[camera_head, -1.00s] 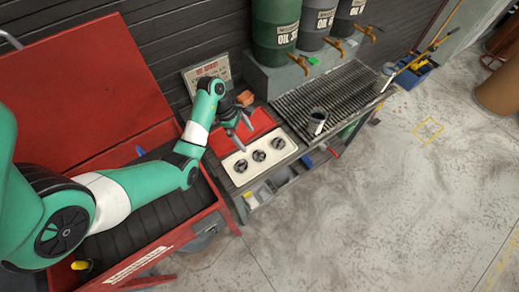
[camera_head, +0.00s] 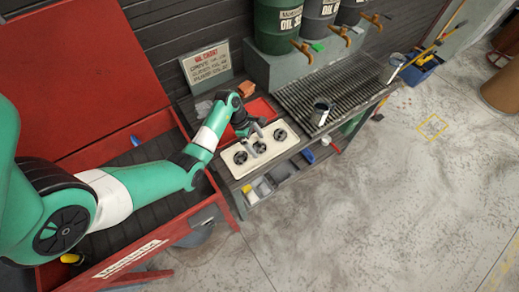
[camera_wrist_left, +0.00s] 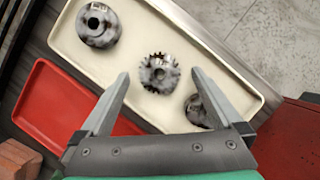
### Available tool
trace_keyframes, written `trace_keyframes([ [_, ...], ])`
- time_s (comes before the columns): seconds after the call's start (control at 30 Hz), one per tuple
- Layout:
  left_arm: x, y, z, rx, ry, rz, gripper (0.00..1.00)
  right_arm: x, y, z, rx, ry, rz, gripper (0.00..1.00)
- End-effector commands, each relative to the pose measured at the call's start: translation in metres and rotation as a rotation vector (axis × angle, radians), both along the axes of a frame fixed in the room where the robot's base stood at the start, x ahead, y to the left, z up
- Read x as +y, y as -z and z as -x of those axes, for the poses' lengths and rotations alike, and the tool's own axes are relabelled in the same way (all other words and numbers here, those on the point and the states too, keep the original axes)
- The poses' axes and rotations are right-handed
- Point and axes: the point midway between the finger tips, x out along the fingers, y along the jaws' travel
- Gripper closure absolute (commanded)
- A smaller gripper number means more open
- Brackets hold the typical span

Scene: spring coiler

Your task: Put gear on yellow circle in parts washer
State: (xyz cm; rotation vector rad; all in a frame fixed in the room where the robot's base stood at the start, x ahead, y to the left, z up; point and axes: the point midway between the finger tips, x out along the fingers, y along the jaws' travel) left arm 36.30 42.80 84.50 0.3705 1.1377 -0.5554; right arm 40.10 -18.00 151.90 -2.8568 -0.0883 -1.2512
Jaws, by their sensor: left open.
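Three dark metal gears lie in a row on a cream tray (camera_head: 238,174) on the bench. In the left wrist view, a toothed middle gear (camera_wrist_left: 158,74) lies between my spread fingertips. A second gear (camera_wrist_left: 99,25) lies at upper left, and a third (camera_wrist_left: 196,112) is partly hidden by the right finger. My left gripper (camera_head: 255,133) is open and empty over the tray; it also shows in the left wrist view (camera_wrist_left: 160,73). The red parts washer (camera_head: 160,240) stands open at left, partly covered by my arm. I see no yellow circle in it. My right gripper is not in view.
A red tray (camera_wrist_left: 52,102) and an orange-brown block (camera_head: 246,89) lie beside the cream tray. A metal grate (camera_head: 335,92) with a cup (camera_head: 321,112) is to the right, under oil drums. A sign (camera_head: 205,65) stands behind.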

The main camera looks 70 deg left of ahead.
Motion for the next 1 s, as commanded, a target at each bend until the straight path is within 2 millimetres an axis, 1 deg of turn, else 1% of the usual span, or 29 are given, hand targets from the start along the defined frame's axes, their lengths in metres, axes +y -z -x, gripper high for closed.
trace_keyframes([
  [0.03, -0.0015, 0.0069, -0.0015, 0.001, 0.001, 0.000, 0.00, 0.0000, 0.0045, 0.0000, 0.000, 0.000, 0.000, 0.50],
  [0.07, -0.0019, 0.0079, -0.0022, 0.001, 0.001, 0.000, 0.00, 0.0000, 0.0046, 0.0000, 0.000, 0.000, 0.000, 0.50],
  [0.27, -0.0020, 0.0070, -0.0028, -0.001, 0.000, -0.001, 0.00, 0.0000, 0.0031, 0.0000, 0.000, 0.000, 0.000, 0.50],
  [0.3, -0.0019, 0.0069, -0.0028, -0.001, 0.000, -0.001, 0.04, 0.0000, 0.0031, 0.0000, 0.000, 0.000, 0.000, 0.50],
  [0.37, -0.0019, 0.0069, -0.0028, -0.001, 0.000, -0.001, 0.15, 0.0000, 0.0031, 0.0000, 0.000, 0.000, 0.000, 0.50],
  [0.4, -0.0019, 0.0069, -0.0027, -0.001, 0.000, -0.001, 0.22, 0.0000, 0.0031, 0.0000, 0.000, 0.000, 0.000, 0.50],
  [0.47, -0.0019, 0.0069, -0.0027, -0.001, 0.000, -0.001, 0.33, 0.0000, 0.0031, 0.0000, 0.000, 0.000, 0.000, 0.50],
  [0.5, -0.0019, 0.0069, -0.0027, -0.001, 0.000, -0.001, 0.40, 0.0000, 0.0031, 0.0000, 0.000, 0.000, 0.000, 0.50],
  [0.57, -0.0019, 0.0069, -0.0027, -0.001, 0.000, -0.001, 0.51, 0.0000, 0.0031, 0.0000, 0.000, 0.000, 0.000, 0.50],
  [0.6, -0.0019, 0.0069, -0.0027, -0.001, 0.000, -0.001, 0.58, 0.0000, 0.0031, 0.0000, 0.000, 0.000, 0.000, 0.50],
  [0.67, -0.0019, 0.0069, -0.0027, -0.001, 0.000, -0.001, 0.69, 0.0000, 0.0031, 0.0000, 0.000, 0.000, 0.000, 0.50],
  [0.7, -0.0019, 0.0069, -0.0027, -0.001, 0.000, -0.001, 0.76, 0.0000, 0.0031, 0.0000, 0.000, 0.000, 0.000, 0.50],
  [0.83, -0.0019, 0.0069, -0.0027, -0.001, 0.000, -0.001, 0.99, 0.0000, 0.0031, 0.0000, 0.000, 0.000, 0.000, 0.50],
  [1.0, -0.0018, 0.0064, -0.0029, -0.002, 0.001, 0.000, 1.00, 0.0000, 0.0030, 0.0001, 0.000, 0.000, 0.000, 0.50],
])
